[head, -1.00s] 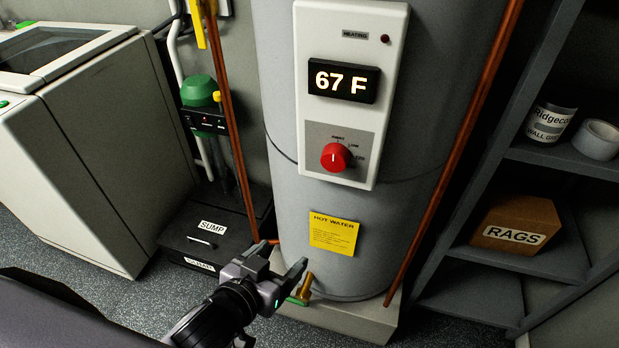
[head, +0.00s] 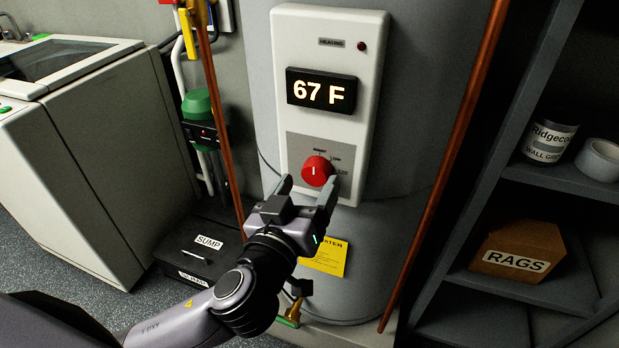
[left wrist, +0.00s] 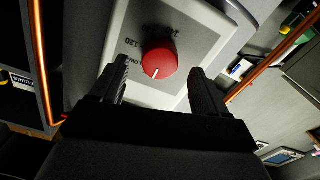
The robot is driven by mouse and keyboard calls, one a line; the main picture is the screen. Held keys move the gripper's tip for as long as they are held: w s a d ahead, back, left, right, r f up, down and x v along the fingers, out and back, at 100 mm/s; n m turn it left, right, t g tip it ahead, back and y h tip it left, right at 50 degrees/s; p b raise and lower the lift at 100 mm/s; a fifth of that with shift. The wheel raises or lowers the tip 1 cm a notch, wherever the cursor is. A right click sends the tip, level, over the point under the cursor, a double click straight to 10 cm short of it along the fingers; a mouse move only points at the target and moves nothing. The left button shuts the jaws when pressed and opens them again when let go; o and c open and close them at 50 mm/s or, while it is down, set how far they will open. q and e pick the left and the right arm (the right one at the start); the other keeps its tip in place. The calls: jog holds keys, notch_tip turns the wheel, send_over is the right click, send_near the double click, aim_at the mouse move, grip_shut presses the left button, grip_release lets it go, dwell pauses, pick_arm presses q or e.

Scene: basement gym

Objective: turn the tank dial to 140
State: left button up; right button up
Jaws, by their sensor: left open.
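The tank dial is a red knob (head: 317,171) with a white pointer line, on a grey plate low on the white control panel (head: 331,30) of the grey water tank (head: 415,110). In the head view the pointer stands about upright. The lit display (head: 321,91) reads 67 F. My left gripper (head: 306,188) is open just below the knob, its fingers pointing up toward it. In the left wrist view the knob (left wrist: 159,60) shows ahead, between the two spread fingers (left wrist: 160,85), and the gripper appears apart from it. My right gripper is not in view.
Copper pipes (head: 446,150) run on both sides of the tank. A black sump box (head: 195,240) and a white washer (head: 90,150) stand left. A dark shelf (head: 560,185) with a rags box (head: 518,248) stands right. A yellow hot-water label (head: 330,262) is partly behind my gripper.

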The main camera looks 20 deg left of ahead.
pick_arm(q)
jog(key=shift+w, duration=0.85)
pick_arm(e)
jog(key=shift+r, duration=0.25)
pick_arm(q)
jog(key=c, duration=1)
jog(key=shift+c, duration=0.2)
